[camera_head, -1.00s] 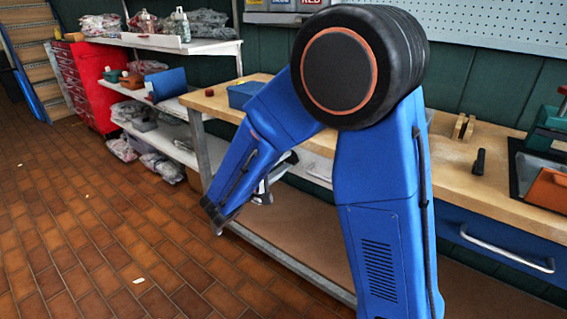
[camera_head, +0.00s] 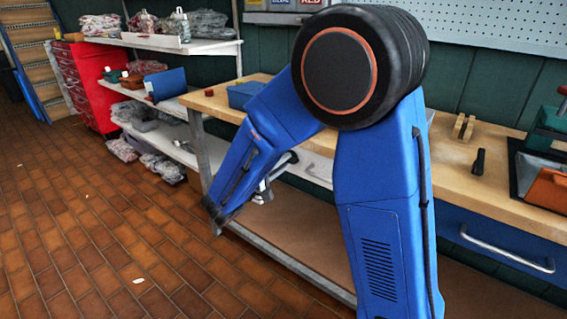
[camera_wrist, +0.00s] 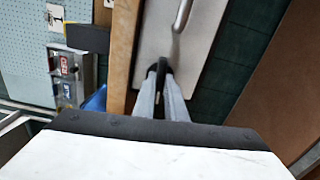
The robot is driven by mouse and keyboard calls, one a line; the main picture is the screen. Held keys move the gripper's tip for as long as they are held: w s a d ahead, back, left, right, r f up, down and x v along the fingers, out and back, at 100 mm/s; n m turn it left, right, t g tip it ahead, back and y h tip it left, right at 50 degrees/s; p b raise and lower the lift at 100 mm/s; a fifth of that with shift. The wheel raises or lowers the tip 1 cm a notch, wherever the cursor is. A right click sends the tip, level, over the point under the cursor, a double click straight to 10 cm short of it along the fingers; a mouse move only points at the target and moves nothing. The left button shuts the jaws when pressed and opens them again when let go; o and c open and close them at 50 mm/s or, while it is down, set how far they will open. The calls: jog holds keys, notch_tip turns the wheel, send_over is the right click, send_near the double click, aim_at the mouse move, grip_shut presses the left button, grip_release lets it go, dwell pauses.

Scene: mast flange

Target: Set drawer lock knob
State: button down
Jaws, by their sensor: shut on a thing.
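In the wrist view my gripper (camera_wrist: 160,74) has its grey fingers close together with dark tips against a pale drawer front (camera_wrist: 195,45). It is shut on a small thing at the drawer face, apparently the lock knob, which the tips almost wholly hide. I cannot tell which way the knob is turned. The drawer's bar handle (camera_wrist: 183,14) is just beyond the tips. In the head view the pale drawer front (camera_head: 318,168) shows between my arm links, under the bench top. There my forearm covers most of the gripper.
The wooden bench top (camera_head: 500,190) runs along the wall. A blue drawer (camera_head: 490,232) with a bar handle is at right. A blue bin (camera_head: 243,94) stands on the bench. A metal leg (camera_head: 203,150) and lower shelf are near my arm.

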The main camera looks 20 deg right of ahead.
jog(key=shift+n, duration=8.4)
jog(key=c, duration=1.8)
grip_release()
jog(key=v, duration=1.7)
jog(key=shift+a, duration=0.15)
